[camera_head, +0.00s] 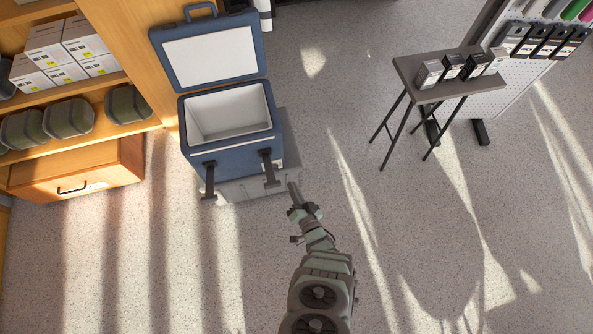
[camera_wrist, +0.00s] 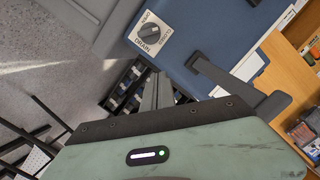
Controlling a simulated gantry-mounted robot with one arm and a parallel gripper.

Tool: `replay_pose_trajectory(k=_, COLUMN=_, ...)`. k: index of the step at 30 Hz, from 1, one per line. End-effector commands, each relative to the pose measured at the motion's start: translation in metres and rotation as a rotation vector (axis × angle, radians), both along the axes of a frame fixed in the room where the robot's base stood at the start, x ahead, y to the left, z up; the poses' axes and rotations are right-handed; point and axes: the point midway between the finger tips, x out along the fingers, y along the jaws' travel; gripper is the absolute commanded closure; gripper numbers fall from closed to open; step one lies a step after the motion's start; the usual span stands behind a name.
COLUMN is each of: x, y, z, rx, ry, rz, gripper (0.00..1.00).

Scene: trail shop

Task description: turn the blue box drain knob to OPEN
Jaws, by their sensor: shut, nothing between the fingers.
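The blue box (camera_head: 190,140) stands with its lid (camera_head: 210,52) open and its white inside empty. In the wrist view, the round dark drain knob (camera_wrist: 150,33) sits on a light label plate (camera_wrist: 141,47) on the box's blue side. My gripper (camera_head: 293,188) is shut and empty, just right of the box in the head view. In the wrist view its fingers (camera_wrist: 157,82) are below the knob and apart from it. The knob is not visible in the head view.
Two dark latches (camera_head: 267,168) (camera_head: 209,178) hang off the box's front; one shows close to my fingers in the wrist view (camera_wrist: 208,71). The box rests on a low grey stand (camera_head: 238,190). Wooden shelves (camera_head: 135,82) are left; a small table (camera_head: 452,87) is at right. The floor between is clear.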

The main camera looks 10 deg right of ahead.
Motion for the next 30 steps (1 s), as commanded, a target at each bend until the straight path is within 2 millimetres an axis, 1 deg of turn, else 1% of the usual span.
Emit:
replay_pose_trajectory(k=5, x=0.009, y=0.006, z=-0.003, rx=-0.036, ry=-0.01, rz=0.018, gripper=1.0)
replay_pose_trajectory(k=8, x=0.023, y=0.01, z=-0.008, rx=-0.034, ry=-0.009, rz=0.019, gripper=1.0)
replay_pose_trajectory(k=11, x=0.042, y=0.015, z=-0.013, rx=-0.033, ry=-0.011, rz=0.018, gripper=1.0)
replay_pose_trajectory(k=15, x=0.073, y=0.023, z=-0.019, rx=-0.033, ry=-0.015, rz=0.018, gripper=1.0)
replay_pose_trajectory(k=19, x=0.097, y=0.028, z=-0.024, rx=-0.034, ry=-0.013, rz=0.015, gripper=1.0)
replay_pose_trajectory(k=21, x=0.095, y=0.036, z=-0.035, rx=-0.032, ry=-0.01, rz=0.015, gripper=1.0)
replay_pose_trajectory(k=24, x=0.093, y=0.044, z=-0.045, rx=-0.032, ry=-0.006, rz=0.016, gripper=1.0)
replay_pose_trajectory(k=30, x=0.093, y=0.051, z=-0.052, rx=-0.033, ry=-0.007, rz=0.015, gripper=1.0)
